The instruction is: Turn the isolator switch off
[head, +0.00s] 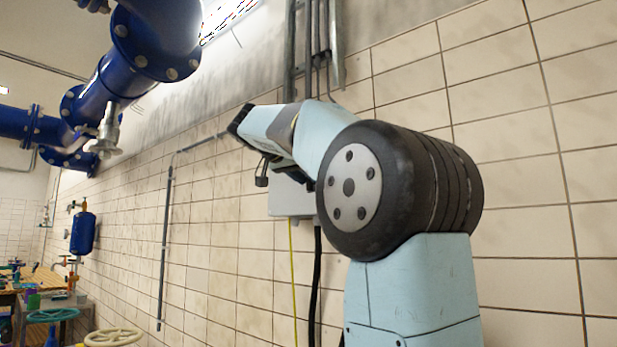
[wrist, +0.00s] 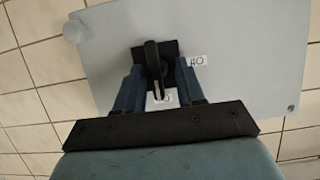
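The isolator switch (wrist: 153,62) is a black rotary handle on a dark square base, mounted on a light grey box (wrist: 245,45). In the wrist view the handle lies nearly along the picture's vertical. My gripper (wrist: 158,82) is open, with one blue finger on each side of the handle's lower part. Gaps show between the fingers and the handle; I cannot tell whether either touches. A small white label (wrist: 197,61) sits right of the switch and another (wrist: 160,98) below it, partly hidden. In the head view my arm hides most of the box (head: 284,205).
The box is on a tiled wall (head: 520,120). Conduits (head: 312,45) run above it, and a yellow cable (head: 293,285) and a black cable (head: 315,285) hang below. Large blue pipes (head: 125,65) are at upper left. A cluttered bench (head: 45,280) and handwheels (head: 112,337) are at lower left.

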